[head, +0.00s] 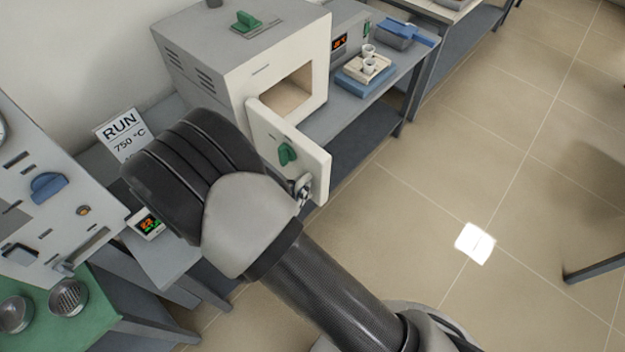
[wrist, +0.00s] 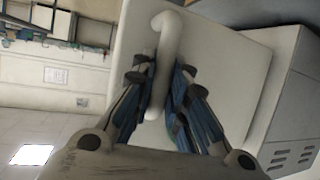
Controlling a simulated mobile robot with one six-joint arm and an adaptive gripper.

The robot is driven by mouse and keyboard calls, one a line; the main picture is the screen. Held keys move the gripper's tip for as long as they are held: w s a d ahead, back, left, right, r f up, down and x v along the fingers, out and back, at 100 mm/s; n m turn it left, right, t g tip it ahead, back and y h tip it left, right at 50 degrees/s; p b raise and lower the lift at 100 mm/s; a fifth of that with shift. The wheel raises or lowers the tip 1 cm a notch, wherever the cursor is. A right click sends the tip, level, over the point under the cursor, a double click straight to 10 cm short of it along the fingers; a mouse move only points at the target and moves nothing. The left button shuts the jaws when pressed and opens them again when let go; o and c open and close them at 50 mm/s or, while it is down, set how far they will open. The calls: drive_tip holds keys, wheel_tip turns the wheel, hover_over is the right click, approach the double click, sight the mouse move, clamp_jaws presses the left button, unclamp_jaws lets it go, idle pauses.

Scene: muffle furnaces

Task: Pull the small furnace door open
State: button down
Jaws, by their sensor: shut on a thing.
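The small furnace (head: 240,65) is a light grey box on the bench in the head view. Its cream door (head: 290,150) stands swung open, away from the chamber opening (head: 293,92). In the wrist view the door (wrist: 220,70) fills the middle, with a pale bar handle (wrist: 165,60) standing out from it. My gripper (wrist: 163,92) has its fingers closed around the handle, one on each side. In the head view my gripper (head: 303,190) shows only partly at the door's free edge, and my arm hides the rest of it.
A sign reading RUN 750 °C (head: 121,132) stands between. Open tiled floor (head: 480,160) lies at right.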

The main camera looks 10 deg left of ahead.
drive_tip(key=shift+s+a+p, duration=0.2)
drive_tip(key=shift+s+a, duration=0.55)
drive_tip(key=shift+a, duration=0.3)
drive_tip(key=shift+s+a+p, duration=0.15)
drive_tip(key=shift+s+a, duration=0.6)
drive_tip(key=shift+a, duration=0.25)
drive_tip(key=c, duration=1.8)
unclamp_jaws()
drive_tip(key=shift+c, duration=0.2)
drive_tip(key=v, duration=1.2)
